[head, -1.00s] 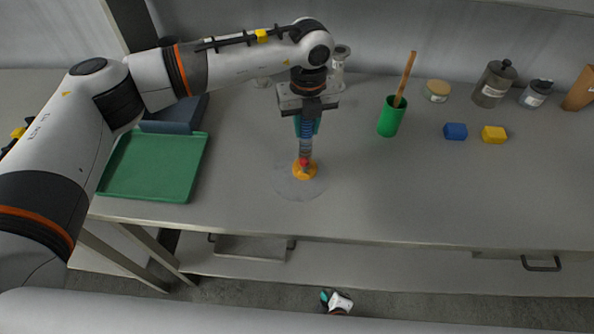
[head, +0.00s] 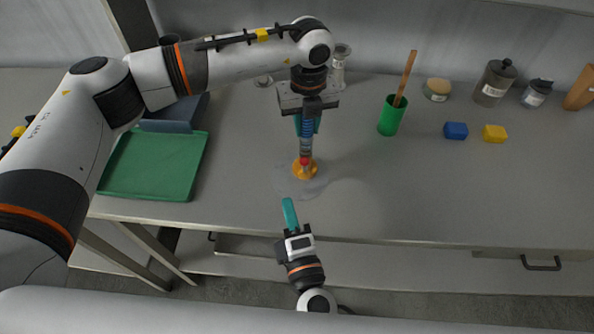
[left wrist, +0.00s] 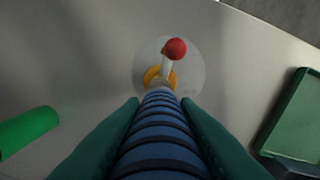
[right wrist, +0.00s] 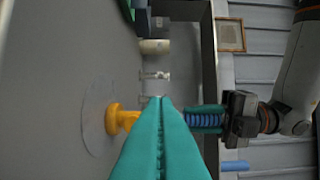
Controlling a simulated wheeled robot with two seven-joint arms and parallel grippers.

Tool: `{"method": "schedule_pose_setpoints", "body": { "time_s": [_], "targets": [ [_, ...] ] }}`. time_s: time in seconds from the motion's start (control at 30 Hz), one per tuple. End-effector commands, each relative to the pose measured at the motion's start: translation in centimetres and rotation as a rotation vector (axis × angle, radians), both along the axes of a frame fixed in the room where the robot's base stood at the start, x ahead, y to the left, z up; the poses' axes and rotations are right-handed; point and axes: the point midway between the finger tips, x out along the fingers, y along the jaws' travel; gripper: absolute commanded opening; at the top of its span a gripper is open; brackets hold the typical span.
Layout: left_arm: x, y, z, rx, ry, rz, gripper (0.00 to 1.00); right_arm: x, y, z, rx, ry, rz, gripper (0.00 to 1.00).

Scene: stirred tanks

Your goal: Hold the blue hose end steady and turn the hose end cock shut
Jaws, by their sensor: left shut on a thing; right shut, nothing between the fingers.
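The blue hose end (head: 307,127) hangs upright in my left gripper (head: 307,122), which is shut on it above the table. The ribbed blue hose (left wrist: 160,140) also fills the lower middle of the left wrist view between the green fingers. The cock's lever with its red knob (left wrist: 175,49) sticks out sideways below the hose. An orange piece (head: 305,170) is at the hose's lower end, over a clear round patch on the table. My right gripper (head: 288,208) is shut and empty, in front of the hose end and apart from it. In the right wrist view its fingers hide the lever.
A green tray (head: 150,180) lies at the left. A green cup (head: 391,118) with a wooden stick, a blue block (head: 455,131), a yellow block (head: 495,133) and jars (head: 494,84) stand at the right. The table's right front is clear.

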Motion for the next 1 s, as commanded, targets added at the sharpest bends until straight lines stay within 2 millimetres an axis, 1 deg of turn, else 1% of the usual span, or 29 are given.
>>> {"method": "schedule_pose_setpoints", "body": {
  "time_s": [0.17,0.27,0.6,0.67,0.7,0.8,1.0],
  "targets": [
    [0.0,0.0,0.1,-0.001,0.0,0.0,0.02,0.7,0.3,0.0,0.001,-0.001,-0.001,0.0],
    [0.0,0.0,0.1,-0.001,0.0,0.0,0.02,2.0,0.7,0.0,0.002,0.0,-0.002,0.0],
    [0.0,0.0,0.1,-0.001,-0.001,0.0,0.02,8.8,3.1,0.1,0.002,0.0,-0.002,0.0],
    [0.0,0.0,0.1,-0.001,-0.001,0.0,0.02,9.9,3.5,0.1,0.002,0.0,-0.001,0.0],
    [0.0,0.0,0.1,-0.001,-0.001,0.0,0.02,9.6,2.3,-0.1,-0.002,0.003,-0.001,0.0],
    [0.0,0.0,0.0,0.0,-0.001,0.0,0.02,9.5,0.8,-0.1,-0.003,0.002,-0.001,0.0],
    [0.0,0.0,0.0,0.0,0.0,0.0,0.02,9.4,-0.6,-0.1,-0.001,0.002,0.0,0.0]
  ]
}}
